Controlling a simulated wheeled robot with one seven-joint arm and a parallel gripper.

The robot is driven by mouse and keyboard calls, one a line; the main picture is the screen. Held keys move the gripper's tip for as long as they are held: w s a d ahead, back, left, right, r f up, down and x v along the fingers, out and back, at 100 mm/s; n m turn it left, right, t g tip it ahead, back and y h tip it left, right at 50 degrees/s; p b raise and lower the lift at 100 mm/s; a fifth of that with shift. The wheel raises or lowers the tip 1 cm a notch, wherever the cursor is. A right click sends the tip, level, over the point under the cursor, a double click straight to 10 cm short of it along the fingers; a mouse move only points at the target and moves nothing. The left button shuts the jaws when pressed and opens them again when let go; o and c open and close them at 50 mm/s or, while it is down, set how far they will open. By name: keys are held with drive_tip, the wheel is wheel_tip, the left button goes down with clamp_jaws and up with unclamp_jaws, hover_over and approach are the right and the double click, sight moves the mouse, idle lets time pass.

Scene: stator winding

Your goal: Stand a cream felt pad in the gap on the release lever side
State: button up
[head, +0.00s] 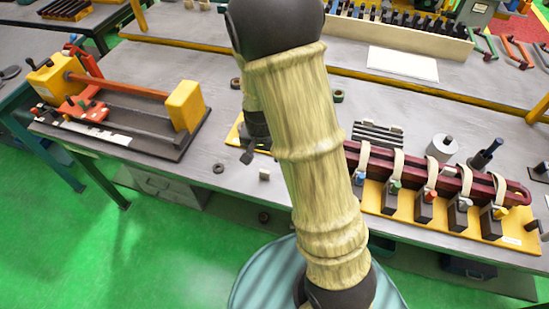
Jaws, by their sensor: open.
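A small cream block (264,174), perhaps a felt pad, sits near the table's front edge, just below and right of my gripper. My gripper (248,156) shows only in part at the left side of my arm, open, pointing down over the table. My arm hides the rest of it and the spot behind. On the right, a yellow-based fixture (415,212) holds dark red bars (380,163) under several cream straps and black clamps with coloured knobs. I cannot tell which part is the release lever or where the gap is.
A fixture with yellow end blocks (185,105) and red levers stands on the left of the table. A grey cylinder (441,148) and a ribbed grey block (378,134) stand behind the right fixture. A dark ring (218,168) lies near the front edge. Grey table (215,140) is bare left of my gripper.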

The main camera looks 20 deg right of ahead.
drive_tip(key=s+d+r+n+t, duration=0.1)
drive_tip(key=s+r+n, duration=0.4)
drive_tip(key=s+r, duration=0.4)
drive_tip(key=shift+s+r+n+y, duration=0.3)
drive_tip(key=shift+s+n, duration=0.1)
drive_tip(key=shift+s, duration=0.55)
drive_tip(key=shift+c, duration=0.5)
drive_tip(key=c, duration=0.4)
drive_tip(key=shift+o, duration=0.2)
drive_tip(key=shift+w, duration=0.15)
